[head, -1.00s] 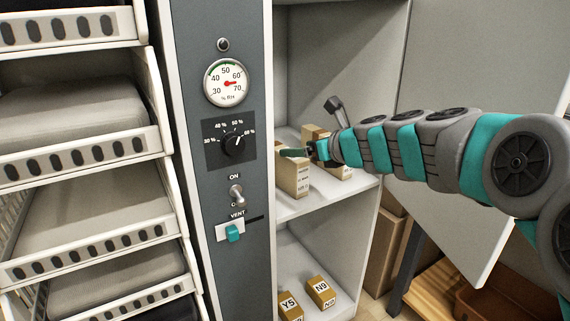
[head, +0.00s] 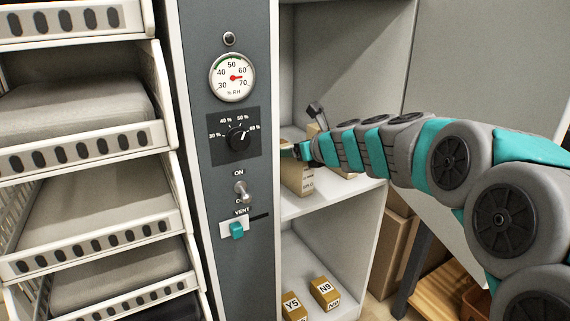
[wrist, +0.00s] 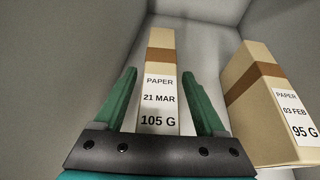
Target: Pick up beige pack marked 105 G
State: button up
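The beige pack marked 105 G (wrist: 159,75) stands in the wrist view with a brown band and a label reading PAPER, 21 MAR. My gripper (wrist: 160,85) is open, with one green finger on each side of this pack and a visible gap to each. In the head view my gripper (head: 292,152) is at the upper cabinet shelf, and a beige pack (head: 297,178) shows beneath it, partly hidden by my arm.
A pack marked 95 G (wrist: 265,105) stands close on the right. Small boxes Y5 (head: 293,308) and N9 (head: 324,291) sit on the lower shelf. The control panel with a gauge (head: 232,78) borders the cabinet on the left; an open door (head: 480,75) is at right.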

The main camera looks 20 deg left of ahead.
grip_shut()
dwell(0.3)
dwell(0.3)
